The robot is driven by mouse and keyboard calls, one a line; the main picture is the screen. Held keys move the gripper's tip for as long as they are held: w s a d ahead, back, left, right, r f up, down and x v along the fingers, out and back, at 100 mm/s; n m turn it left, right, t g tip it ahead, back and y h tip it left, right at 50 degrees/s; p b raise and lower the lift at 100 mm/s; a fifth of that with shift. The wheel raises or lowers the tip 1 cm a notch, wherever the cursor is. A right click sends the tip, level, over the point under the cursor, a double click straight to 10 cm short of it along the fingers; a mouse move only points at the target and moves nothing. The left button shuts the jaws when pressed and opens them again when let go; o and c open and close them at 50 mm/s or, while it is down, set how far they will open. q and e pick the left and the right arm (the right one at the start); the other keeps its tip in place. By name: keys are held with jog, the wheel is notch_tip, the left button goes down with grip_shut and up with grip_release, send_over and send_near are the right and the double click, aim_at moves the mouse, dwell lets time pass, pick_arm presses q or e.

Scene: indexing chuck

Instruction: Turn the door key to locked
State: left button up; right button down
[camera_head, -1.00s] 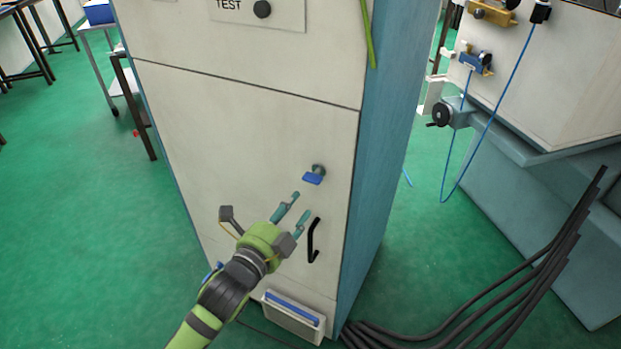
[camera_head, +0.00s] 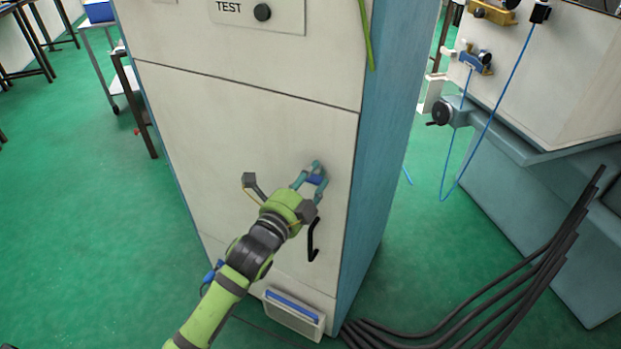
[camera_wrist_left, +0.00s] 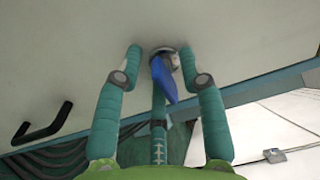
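The door key has a blue bow and sits in a round metal lock on the pale cabinet door (camera_head: 230,150). In the head view the key (camera_head: 316,180) is partly hidden by my left gripper's fingers. My left gripper (camera_head: 313,178) is at the lock with its fingers on both sides of the key. In the left wrist view the key (camera_wrist_left: 163,80) hangs tilted between the spread fingertips of the left gripper (camera_wrist_left: 160,62), with visible gaps to both side fingers. A third finger lies behind or below it. My right gripper is in neither view.
A black door handle (camera_head: 313,240) is just below the gripper; it also shows in the wrist view (camera_wrist_left: 45,125). A document holder (camera_head: 293,312) is low on the cabinet. Black cables (camera_head: 500,290) run along the floor at right.

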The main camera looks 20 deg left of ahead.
pick_arm(q)
grip_shut()
jog(key=shift+r+n+p, duration=0.1)
jog(key=shift+n+p, duration=0.85)
jog(key=shift+n, duration=0.35)
jog(key=n+p, duration=0.2)
jog(key=n, duration=0.2)
jog(key=shift+d+n+p, duration=0.15)
jog(key=shift+n+p, duration=0.15)
jog(key=shift+p, duration=0.05)
jog(key=n+p, duration=0.2)
jog(key=n, duration=0.3)
jog(key=shift+d+p, duration=0.1)
jog(key=shift+p, duration=0.25)
jog(key=n+p, duration=0.2)
jog(key=n, duration=0.3)
jog(key=shift+s+d, duration=0.1)
jog(key=shift+n, duration=0.5)
jog(key=shift+o, duration=0.8)
grip_release()
